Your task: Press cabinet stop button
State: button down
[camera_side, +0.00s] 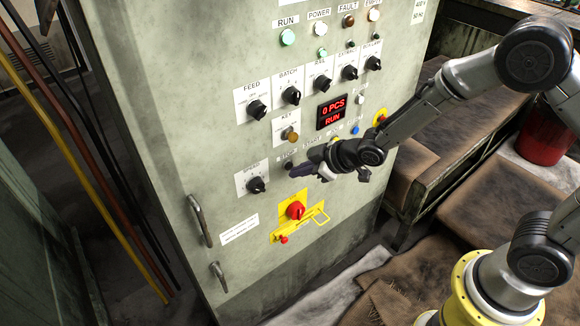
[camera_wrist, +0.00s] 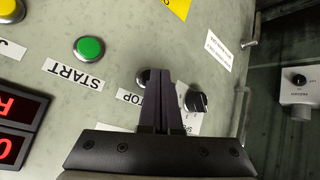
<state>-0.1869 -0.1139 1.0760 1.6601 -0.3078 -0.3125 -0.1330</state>
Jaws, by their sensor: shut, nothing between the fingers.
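The stop button (camera_wrist: 143,76) is a small dark button on the pale green cabinet face (camera_side: 155,60). In the wrist view it sits above its upside-down STOP label (camera_wrist: 129,96), partly hidden behind my fingers. In the side view the stop button (camera_side: 289,166) shows as a dark spot just left of my fingertips. My gripper (camera_wrist: 161,72) is shut with nothing in it, its tips overlapping the button's right edge in the wrist view. My gripper also shows in the side view (camera_side: 294,171), close to the panel. Whether the tips touch the button I cannot tell.
A green START button (camera_wrist: 89,48) sits left of the stop button in the wrist view, and a black speed knob (camera_wrist: 197,101) right. Below in the side view are a red emergency knob (camera_side: 296,210) and yellow bracket. The red display (camera_side: 333,112) reads 0 PCS, RUN.

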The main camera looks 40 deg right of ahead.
jog(key=shift+w, duration=0.5)
dwell(0.4)
jog(key=shift+s+r, duration=0.1)
jog(key=shift+s, duration=0.35)
jog(key=s, duration=0.6)
dwell(0.5)
dwell(0.4)
